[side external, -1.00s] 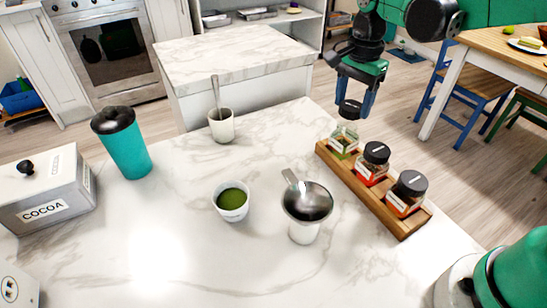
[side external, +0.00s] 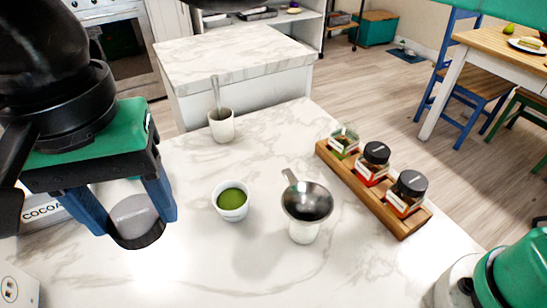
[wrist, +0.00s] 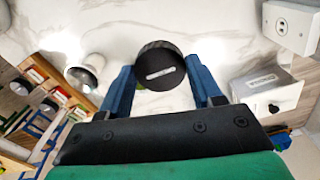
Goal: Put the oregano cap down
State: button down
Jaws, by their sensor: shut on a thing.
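The oregano cap (side external: 135,217) is a round dark cap with a grey-looking top and a pale label. My gripper (side external: 137,222) is shut on it, with the blue fingers on either side. It is held above the left front part of the marble counter (side external: 190,262). In the wrist view the black cap (wrist: 160,68) sits between the fingertips. The open oregano jar (side external: 343,142), with green contents, stands at the far end of the wooden spice rack (side external: 400,228).
Two capped spice jars (side external: 376,160) (side external: 407,192) stand in the rack. A green-filled cup (side external: 232,203), a cup with a metal strainer (side external: 307,203) and a cup with a spoon (side external: 222,127) stand mid-counter. The cocoa box (wrist: 268,92) is close to my gripper. The front middle counter is clear.

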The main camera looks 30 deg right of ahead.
aim_at(184, 306)
jog(key=shift+s+a, duration=0.4)
jog(key=shift+s, duration=0.15)
jog(key=shift+s+a+f, duration=0.15)
jog(key=shift+f, duration=0.1)
notch_tip(184, 306, down, 19)
jog(key=shift+f, duration=0.1)
jog(key=shift+f, duration=0.2)
jog(key=shift+c, duration=0.8)
grip_release()
jog(key=shift+r, duration=0.1)
